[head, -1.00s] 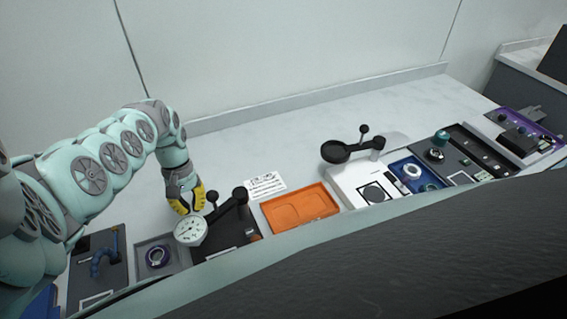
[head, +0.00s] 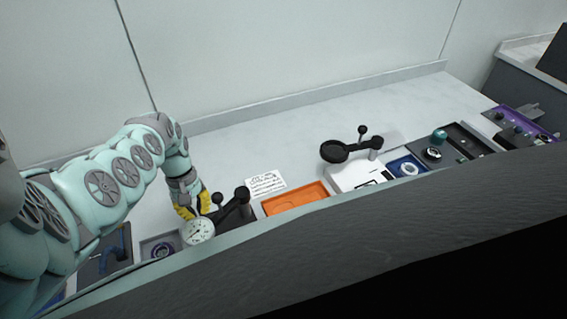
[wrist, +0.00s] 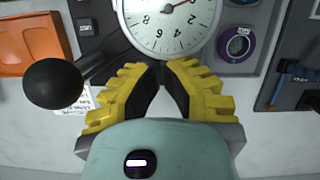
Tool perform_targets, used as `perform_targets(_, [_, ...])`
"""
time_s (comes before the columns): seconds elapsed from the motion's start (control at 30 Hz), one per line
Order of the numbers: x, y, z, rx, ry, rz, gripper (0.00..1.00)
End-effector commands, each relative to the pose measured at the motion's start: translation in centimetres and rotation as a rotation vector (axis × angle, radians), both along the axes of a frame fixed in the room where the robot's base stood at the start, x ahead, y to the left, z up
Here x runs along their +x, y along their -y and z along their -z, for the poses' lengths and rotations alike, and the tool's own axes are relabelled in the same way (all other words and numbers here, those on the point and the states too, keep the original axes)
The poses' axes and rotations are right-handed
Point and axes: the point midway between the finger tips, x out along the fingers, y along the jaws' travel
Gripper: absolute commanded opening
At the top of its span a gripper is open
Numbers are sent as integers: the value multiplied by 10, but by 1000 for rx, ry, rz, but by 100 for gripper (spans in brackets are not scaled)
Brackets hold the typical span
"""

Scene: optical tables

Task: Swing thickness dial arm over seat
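The round white thickness dial (head: 198,232) sits on the end of a black arm (head: 228,207), which runs up and right to a black pivot. The dial face also shows in the wrist view (wrist: 165,22), just beyond my fingertips. A black ball knob (head: 217,199) stands up from the arm; in the wrist view it is large (wrist: 53,84), left of my fingers. My yellow gripper (wrist: 162,66) has its fingertips together, with nothing visible between them, close to the dial's rim. I cannot tell if it touches. The seat is not clearly visible; the dark base (head: 244,213) is mostly hidden.
An orange tray (head: 296,199) lies right of the base, with a printed card (head: 265,183) behind it. A second black-armed device on a white base (head: 350,177) stands farther right. The bench behind is clear.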

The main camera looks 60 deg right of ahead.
Motion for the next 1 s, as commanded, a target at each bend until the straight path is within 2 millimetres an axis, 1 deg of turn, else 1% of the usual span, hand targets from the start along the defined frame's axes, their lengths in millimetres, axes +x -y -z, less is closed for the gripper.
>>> perform_targets(0.03, [-6, -1, -4, 0, -6, -23, 0])
perform_targets(0.1, [-11, -3, -5, 2, -5, -64, 0])
perform_targets(0.3, [-28, -7, -3, 0, -4, -198, 0])
perform_targets(0.5, [-39, -9, -1, -1, -2, -305, 0])
perform_targets(0.73, [-46, -10, 0, 0, -1, -370, 0])
perform_targets(1.0, [-48, -10, 0, 1, -1, -384, 0])
